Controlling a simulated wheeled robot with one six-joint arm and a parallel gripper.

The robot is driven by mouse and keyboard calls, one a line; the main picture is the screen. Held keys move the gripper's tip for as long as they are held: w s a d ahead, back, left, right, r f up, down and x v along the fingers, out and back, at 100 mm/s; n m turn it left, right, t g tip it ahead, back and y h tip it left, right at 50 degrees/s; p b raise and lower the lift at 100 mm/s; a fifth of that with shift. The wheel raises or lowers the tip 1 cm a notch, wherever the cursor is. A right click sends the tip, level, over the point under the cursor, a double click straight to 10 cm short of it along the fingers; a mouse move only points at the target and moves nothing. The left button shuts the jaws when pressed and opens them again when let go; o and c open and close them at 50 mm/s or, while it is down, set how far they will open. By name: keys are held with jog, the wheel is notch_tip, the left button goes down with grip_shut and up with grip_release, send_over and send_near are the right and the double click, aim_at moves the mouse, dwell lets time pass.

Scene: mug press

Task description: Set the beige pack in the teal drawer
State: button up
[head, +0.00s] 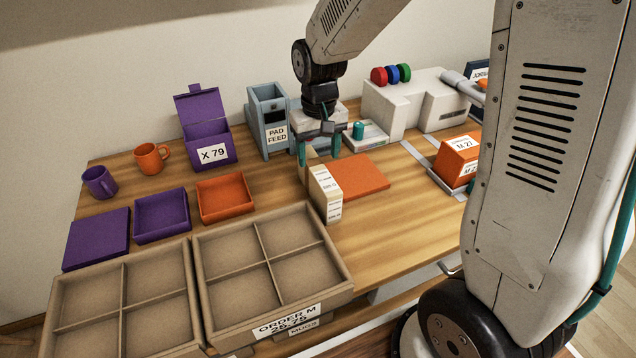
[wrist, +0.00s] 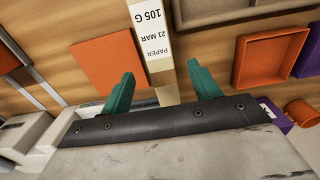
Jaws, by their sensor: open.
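In the wrist view the pack (wrist: 152,42) lies in line with the gap between the open fingers (wrist: 160,80). The pack is not gripped. I cannot make out a teal drawer in either view.
The orange slab (head: 358,177) lies right of the pack. Two divided beige crates (head: 322,300) stand at the front left. Orange and purple trays (head: 227,197), mugs (head: 151,158) and a PAD FEED box (head: 270,120) stand further left and back. Table in front of the slab is clear.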

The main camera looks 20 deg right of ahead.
aim_at(319, 170)
notch_tip(319, 170, down, 8)
jog(key=shift+s+f, duration=0.1)
jog(key=shift+f, duration=0.05)
dwell(0.3)
jog(key=c, duration=1.3)
grip_shut()
jog(key=shift+r, duration=0.2)
